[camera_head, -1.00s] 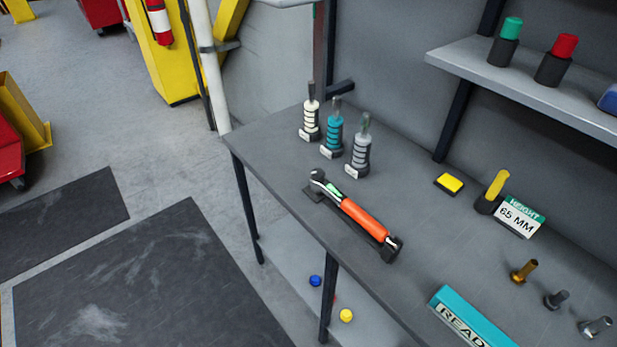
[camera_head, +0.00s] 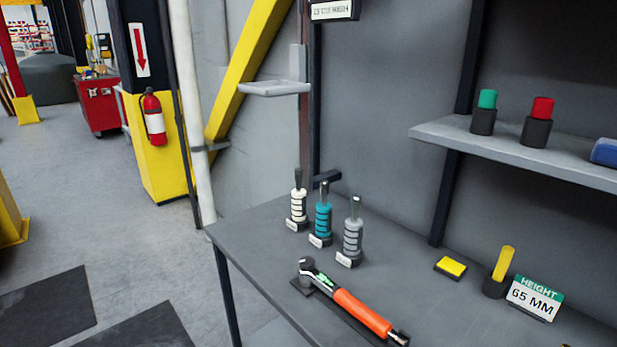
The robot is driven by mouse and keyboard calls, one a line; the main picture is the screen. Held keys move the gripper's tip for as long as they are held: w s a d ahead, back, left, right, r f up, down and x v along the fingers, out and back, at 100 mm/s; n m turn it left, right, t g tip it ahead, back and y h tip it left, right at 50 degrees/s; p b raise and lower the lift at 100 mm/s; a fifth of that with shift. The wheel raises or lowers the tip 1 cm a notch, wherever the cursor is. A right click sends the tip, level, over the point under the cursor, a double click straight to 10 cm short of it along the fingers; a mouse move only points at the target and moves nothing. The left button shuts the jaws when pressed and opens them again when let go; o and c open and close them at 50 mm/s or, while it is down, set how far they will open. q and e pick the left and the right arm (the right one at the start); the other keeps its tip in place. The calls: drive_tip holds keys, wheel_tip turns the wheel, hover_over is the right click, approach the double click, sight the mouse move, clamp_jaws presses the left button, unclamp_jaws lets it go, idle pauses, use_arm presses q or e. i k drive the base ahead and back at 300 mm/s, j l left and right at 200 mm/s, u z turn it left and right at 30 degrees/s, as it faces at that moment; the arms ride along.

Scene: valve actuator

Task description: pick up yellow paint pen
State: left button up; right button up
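A yellow pen-like stick (camera_head: 503,263) stands slightly tilted in a small black holder (camera_head: 493,287) on the grey workbench, just left of a sign reading "HEIGHT 65 MM" (camera_head: 534,297). It looks like the yellow paint pen. Neither of my grippers is in view.
An orange-handled wrench (camera_head: 360,312) lies on the bench (camera_head: 262,232). Behind it stand white (camera_head: 298,207), teal (camera_head: 322,222) and grey (camera_head: 352,240) handled tools. A yellow pad (camera_head: 452,266) lies left of the pen. A shelf (camera_head: 520,155) with green (camera_head: 486,110) and red (camera_head: 540,118) capped items overhangs the back right.

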sight(507, 252)
drive_tip(key=z, duration=1.35)
